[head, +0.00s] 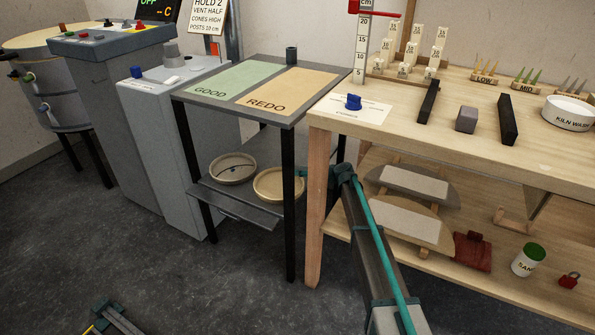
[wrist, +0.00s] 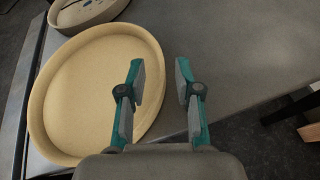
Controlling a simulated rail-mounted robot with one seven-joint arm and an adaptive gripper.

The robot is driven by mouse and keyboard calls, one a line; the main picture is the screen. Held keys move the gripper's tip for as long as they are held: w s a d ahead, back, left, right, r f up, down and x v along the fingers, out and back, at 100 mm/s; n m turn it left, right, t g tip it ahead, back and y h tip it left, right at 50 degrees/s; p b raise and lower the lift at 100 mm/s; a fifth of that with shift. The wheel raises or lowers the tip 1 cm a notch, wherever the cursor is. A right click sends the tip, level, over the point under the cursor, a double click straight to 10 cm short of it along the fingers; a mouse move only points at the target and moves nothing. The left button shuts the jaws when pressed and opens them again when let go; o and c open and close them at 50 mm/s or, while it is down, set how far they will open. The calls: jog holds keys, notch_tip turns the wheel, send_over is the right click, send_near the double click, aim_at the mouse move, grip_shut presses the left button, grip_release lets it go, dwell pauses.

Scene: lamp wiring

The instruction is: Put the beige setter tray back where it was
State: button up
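The beige setter tray (head: 279,185), round and shallow with a raised rim, lies on the lower shelf of the black-legged stand. In the wrist view the tray (wrist: 85,100) looks empty. My gripper (head: 303,173) is at its right side in the head view. In the wrist view my gripper (wrist: 159,72) is open, with one finger over the tray's inside and the other beyond its rim. The rim runs between the fingers in the picture; whether either finger touches it I cannot tell.
A greyer round tray (head: 232,168) lies to the left on the same shelf (head: 240,209). The stand's top (head: 287,107) has GOOD and REDO areas. A wooden workbench (head: 440,125) stands close on the right, with half-round boards (head: 415,185) on its lower shelf.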

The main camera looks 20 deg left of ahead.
jog(key=p+v, duration=0.2)
jog(key=v, duration=0.7)
jog(key=shift+d, duration=0.25)
jog(key=shift+s+r, duration=0.1)
jog(key=shift+r, duration=0.05)
